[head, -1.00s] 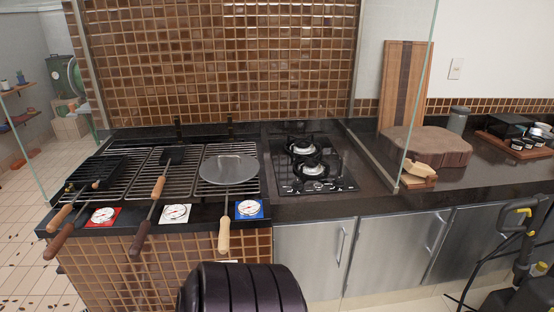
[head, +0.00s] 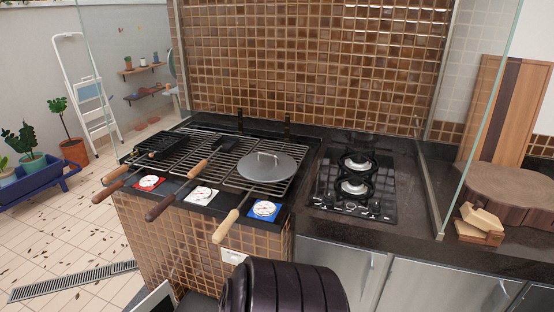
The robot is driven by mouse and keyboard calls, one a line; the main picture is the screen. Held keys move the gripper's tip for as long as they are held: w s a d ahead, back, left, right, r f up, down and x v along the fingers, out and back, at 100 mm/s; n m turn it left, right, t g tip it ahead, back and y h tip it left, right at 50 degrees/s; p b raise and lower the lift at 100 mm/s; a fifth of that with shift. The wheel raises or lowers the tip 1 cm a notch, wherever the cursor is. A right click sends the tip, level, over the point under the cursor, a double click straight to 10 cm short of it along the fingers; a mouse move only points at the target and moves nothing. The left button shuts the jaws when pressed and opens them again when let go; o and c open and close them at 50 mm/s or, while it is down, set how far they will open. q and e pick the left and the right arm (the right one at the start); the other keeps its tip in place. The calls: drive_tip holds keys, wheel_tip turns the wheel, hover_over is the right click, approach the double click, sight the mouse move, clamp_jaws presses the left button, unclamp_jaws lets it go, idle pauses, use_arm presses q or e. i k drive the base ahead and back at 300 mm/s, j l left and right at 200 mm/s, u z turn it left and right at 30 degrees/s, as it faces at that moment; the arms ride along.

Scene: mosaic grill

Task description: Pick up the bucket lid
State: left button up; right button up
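I see no bucket, and nothing I can surely name as the bucket lid. A round grey metal disc (head: 267,167) with a small loop handle on top lies on the right part of the grill (head: 210,150). A long wooden handle (head: 226,227) reaches from it toward the front. I cannot tell whether the disc is a pan or a lid on a pan. Neither of my grippers is in view.
A gas cooktop (head: 354,188) is right of the grill. A thick wooden block (head: 505,190) and small wood pieces (head: 480,222) are at the right. A white ladder (head: 88,95) and a blue planter (head: 38,182) stand at the left. The tiled floor (head: 75,235) there looks mostly open.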

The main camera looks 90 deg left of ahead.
sight(261, 166)
drive_tip(key=i+j+u, duration=0.1)
drive_tip(key=u, duration=0.35)
drive_tip(key=i+u, duration=0.45)
drive_tip(key=i+l+u, duration=0.1)
drive_tip(key=u, duration=0.35)
drive_tip(key=i+l+u, duration=0.1)
drive_tip(key=i+u, duration=0.15)
drive_tip(key=u, duration=0.25)
drive_tip(key=i+l+u, duration=0.15)
drive_tip(key=u, duration=0.3)
drive_tip(key=l, duration=0.1)
